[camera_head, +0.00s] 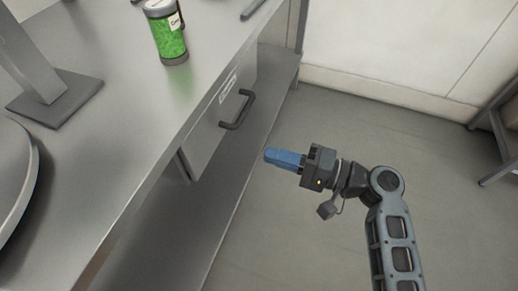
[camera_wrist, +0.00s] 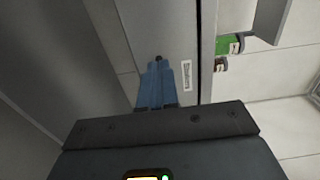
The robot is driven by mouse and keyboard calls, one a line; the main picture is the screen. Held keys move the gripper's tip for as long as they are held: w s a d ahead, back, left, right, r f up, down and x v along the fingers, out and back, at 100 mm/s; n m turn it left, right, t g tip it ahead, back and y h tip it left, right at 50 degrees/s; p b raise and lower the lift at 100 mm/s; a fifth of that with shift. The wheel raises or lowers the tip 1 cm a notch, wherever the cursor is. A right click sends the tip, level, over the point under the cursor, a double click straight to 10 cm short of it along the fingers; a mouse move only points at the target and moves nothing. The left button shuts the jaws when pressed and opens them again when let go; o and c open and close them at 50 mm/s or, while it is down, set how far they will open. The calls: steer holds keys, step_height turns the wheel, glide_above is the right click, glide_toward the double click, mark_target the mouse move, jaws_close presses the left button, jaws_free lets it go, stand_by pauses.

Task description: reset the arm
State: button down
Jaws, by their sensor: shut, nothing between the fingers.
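My gripper (camera_head: 270,156) has blue fingers that are closed together with nothing between them. In the head view it hangs in the air over the floor, right of the counter and apart from the drawer handle (camera_head: 238,109). In the wrist view the blue fingers (camera_wrist: 157,68) point toward the drawer front. My arm comes in from the bottom right of the head view.
A metal counter (camera_head: 120,135) fills the left, with a drawer (camera_head: 222,115) below its edge and a lower shelf (camera_head: 190,235). A green-filled jar (camera_head: 170,38) stands on the counter. The floor (camera_head: 400,130) on the right is clear. A metal leg frame (camera_head: 497,130) is at the far right.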

steer(key=shift+s+d, duration=0.2)
steer(key=shift+d, duration=0.45)
steer(key=s+d+f+m+t+h+p, duration=0.1)
steer(key=s+d+f+m+t+h, duration=0.2)
steer(key=s+f+h, duration=0.45)
steer(key=s+d+f+t+h+p, duration=0.1)
steer(key=s+d+h, duration=0.15)
steer(key=s, duration=0.35)
steer(key=s+d+f+t+h, duration=0.1)
steer(key=s+d+f+h, duration=0.1)
steer(key=s+d, duration=0.25)
steer(key=s+d+r+n+t+h, duration=0.2)
steer(key=s+d+r+n, duration=0.1)
steer(key=s+r, duration=0.4)
steer(key=s+d+r+n+t+h+p, duration=0.1)
steer(key=s+d+r+n+t+h, duration=0.1)
steer(key=s+r, duration=0.6)
step_height(320, 180, up, 6)
steer(key=d+n+h, duration=0.1)
steer(key=d, duration=0.1)
steer(key=shift+d+n+p, duration=0.3)
steer(key=shift+d, duration=0.05)
steer(key=c, duration=1.8)
jaws_free()
steer(key=shift+s, duration=0.1)
